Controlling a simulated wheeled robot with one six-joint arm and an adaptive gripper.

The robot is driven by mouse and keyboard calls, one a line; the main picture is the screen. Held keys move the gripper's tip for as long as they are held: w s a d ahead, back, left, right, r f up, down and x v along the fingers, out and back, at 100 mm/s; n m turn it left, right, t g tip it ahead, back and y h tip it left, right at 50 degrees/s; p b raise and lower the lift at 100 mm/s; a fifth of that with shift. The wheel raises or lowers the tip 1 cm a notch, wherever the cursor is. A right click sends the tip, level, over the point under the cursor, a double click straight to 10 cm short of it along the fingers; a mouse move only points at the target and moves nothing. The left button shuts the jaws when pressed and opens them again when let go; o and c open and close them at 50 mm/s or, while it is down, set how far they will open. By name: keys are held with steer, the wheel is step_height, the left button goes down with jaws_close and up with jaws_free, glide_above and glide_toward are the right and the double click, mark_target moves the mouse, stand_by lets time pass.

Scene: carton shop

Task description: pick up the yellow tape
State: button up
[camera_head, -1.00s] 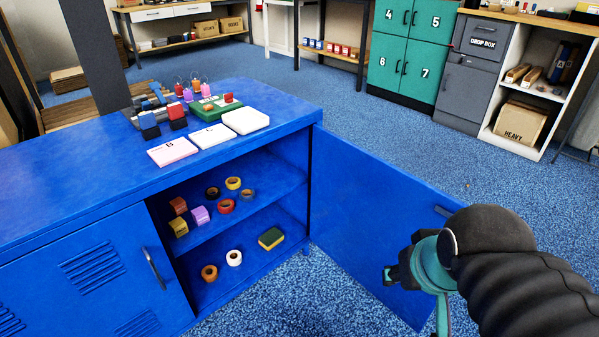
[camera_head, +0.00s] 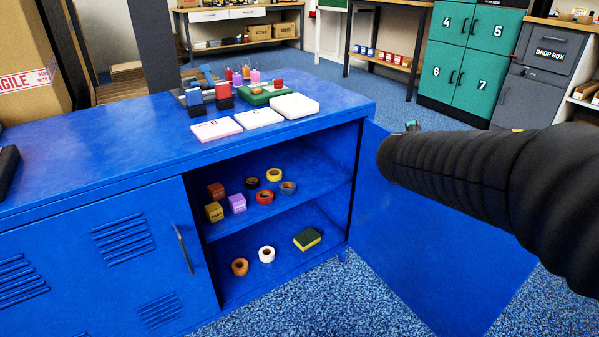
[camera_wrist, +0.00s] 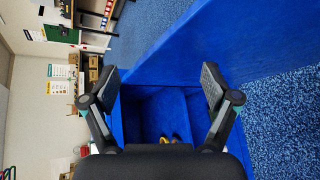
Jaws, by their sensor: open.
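The yellow tape (camera_head: 274,174) is a small roll on the upper shelf of the open blue cabinet (camera_head: 150,165), at the back. Black, red and grey-blue rolls lie close around it. My gripper (camera_wrist: 161,82) is open and empty in the wrist view, its two fingers spread wide in front of the cabinet's opening. Small yellow items (camera_wrist: 165,140) show low in that view, partly hidden by my gripper body; I cannot tell whether one is the tape. In the head view my arm hides most of the gripper, near the open door, well right of the tape.
The open cabinet door (camera_head: 430,235) stands right of the opening, below my arm. Small boxes (camera_head: 238,203) sit left of the rolls. The lower shelf holds an orange roll (camera_head: 240,267), a white roll (camera_head: 267,254) and a sponge (camera_head: 307,239). Cards and several items lie on top.

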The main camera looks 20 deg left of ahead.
steer(key=w+a+f+n+y+b, duration=0.1)
steer(key=w+a+f+n+y, duration=0.15)
steer(key=a, duration=0.25)
steer(key=w+a+f+n+t+y+b, duration=0.1)
steer(key=w+a+f+n, duration=0.1)
steer(key=a+f+n, duration=0.3)
steer(key=w+a+n+y+b, duration=0.1)
steer(key=w+a+n, duration=0.2)
steer(key=a, duration=0.3)
steer(key=n+g+y+b, duration=0.2)
steer(key=n+y, duration=0.3)
steer(key=n, duration=0.6)
glide_toward(275, 175)
steer(key=x, duration=0.3)
steer(key=shift+w+d+r+y, duration=0.2)
steer(key=shift+y, duration=0.05)
steer(key=shift+f+x, duration=0.15)
steer(key=shift+x, duration=1.45)
steer(key=shift+f+x, duration=0.1)
steer(key=shift+x, duration=1.5)
steer(key=shift+s+a, duration=0.15)
steer(key=shift+s, duration=0.05)
steer(key=c, duration=1)
